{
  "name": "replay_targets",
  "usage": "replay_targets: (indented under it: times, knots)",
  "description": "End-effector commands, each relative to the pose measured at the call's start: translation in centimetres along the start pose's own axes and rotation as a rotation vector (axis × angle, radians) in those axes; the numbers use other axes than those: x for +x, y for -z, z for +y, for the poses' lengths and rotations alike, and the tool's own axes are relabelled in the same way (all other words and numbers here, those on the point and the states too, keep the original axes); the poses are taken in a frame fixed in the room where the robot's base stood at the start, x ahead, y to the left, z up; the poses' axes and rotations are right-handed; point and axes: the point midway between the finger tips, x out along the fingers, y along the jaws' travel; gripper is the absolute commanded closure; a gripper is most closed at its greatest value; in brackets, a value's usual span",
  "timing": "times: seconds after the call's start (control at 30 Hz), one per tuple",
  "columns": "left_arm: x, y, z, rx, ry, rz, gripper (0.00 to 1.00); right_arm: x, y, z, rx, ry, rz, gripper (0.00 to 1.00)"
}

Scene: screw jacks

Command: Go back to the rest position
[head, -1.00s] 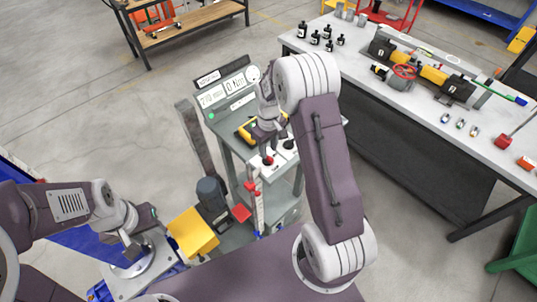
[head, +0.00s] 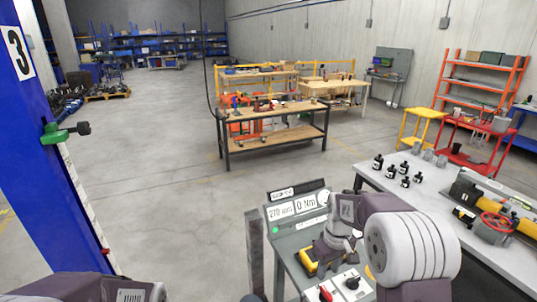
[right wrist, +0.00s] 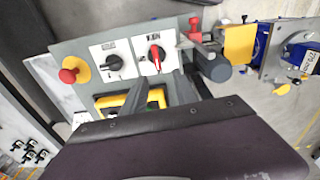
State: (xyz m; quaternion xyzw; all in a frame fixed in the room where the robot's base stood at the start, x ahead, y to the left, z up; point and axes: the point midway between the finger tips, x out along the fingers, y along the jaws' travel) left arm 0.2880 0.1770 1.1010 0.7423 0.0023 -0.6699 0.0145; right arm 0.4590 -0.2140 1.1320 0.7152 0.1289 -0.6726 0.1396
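My right arm reaches over the grey control stand (head: 284,243) in the head view, where its wrist hides part of the panel. In the right wrist view my right gripper (right wrist: 160,88) has two dark fingers apart, with a gap between them and nothing held. The fingers hang over the panel, near a yellow-framed device (right wrist: 112,101). A black knob (right wrist: 114,62), a red-handled switch (right wrist: 155,56) and a red button (right wrist: 69,75) sit beside them. I cannot tell if the fingers touch anything. Only a link of my left arm shows at the bottom left; my left gripper is out of view.
A blue post (head: 40,150) with a green clamp stands at the left. A grey worktable (head: 440,215) with black bottles (head: 405,181) and a red-wheeled valve (head: 497,222) is at the right. A wooden-topped bench (head: 270,112) stands beyond open floor.

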Motion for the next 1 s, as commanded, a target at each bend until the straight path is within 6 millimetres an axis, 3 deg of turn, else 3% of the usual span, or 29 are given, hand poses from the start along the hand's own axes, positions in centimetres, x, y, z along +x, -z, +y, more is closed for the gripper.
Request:
replay_targets:
  times: [0.03, 0.2, 0.3, 0.43, 0.57, 1.0]
  knots:
    - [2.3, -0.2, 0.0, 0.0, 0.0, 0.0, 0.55, 1.1, -1.4, -1.5, -0.018, 0.002, 0.002, 0.65]
    - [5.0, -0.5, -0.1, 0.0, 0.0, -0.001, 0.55, 3.5, -8.1, -6.5, 0.055, 0.009, 0.018, 0.65]
    - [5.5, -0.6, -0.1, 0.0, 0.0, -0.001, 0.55, 5.3, -12.0, -8.7, 0.158, 0.014, 0.022, 0.65]
    - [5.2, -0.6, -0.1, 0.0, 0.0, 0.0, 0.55, 7.0, -15.8, -10.2, 0.311, 0.02, 0.007, 0.65]
    - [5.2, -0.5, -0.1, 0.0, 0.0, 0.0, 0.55, 7.2, -15.0, -9.9, 0.406, 0.013, 0.048, 0.65]
    - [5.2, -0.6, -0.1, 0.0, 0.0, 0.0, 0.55, 7.2, -15.0, -9.8, 0.408, 0.014, 0.044, 0.65]
